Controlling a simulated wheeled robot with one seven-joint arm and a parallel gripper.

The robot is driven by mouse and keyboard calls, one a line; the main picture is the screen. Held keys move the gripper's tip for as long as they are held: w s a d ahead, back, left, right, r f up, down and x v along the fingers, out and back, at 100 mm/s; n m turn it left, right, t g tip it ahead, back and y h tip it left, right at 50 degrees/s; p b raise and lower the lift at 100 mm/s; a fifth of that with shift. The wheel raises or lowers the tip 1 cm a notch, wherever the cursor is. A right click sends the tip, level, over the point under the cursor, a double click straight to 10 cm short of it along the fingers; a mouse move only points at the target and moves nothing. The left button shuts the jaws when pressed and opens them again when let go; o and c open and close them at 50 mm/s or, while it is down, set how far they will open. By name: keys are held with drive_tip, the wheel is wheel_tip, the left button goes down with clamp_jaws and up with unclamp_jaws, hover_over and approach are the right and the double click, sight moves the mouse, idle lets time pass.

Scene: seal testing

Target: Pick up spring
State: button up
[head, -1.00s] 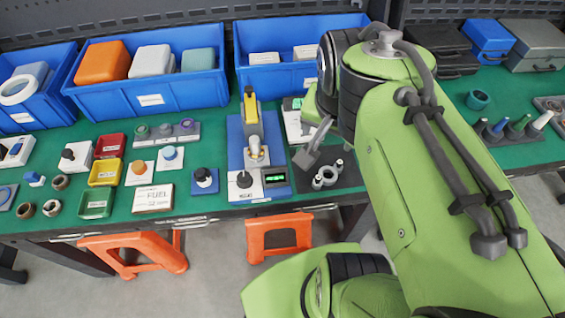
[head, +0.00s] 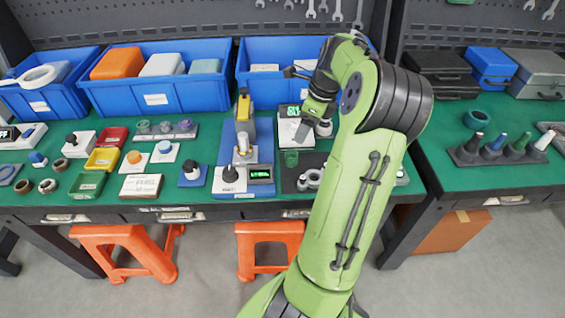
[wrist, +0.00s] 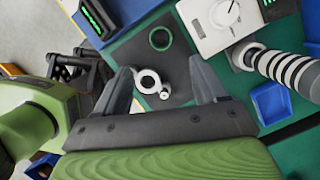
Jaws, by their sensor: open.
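A coil-like striped cylinder that looks like the spring (wrist: 285,70) stands at the right of the wrist view, beside a white instrument with a dial (wrist: 222,18). In the head view a grey cylinder (head: 323,128), probably the same thing, shows just below and right of my gripper (head: 302,130). In the wrist view my gripper (wrist: 161,72) is open and empty, and the striped cylinder lies outside its fingers, to the right.
A blue test stand (head: 247,155) is to the left. Blue bins (head: 155,98) line the back. A small blue tray (wrist: 268,103) sits near the striped cylinder.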

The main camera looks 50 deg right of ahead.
sight(292, 154)
drive_tip(key=b+x, duration=0.5)
drive_tip(key=x, duration=0.8)
drive_tip(key=shift+w+f, duration=0.1)
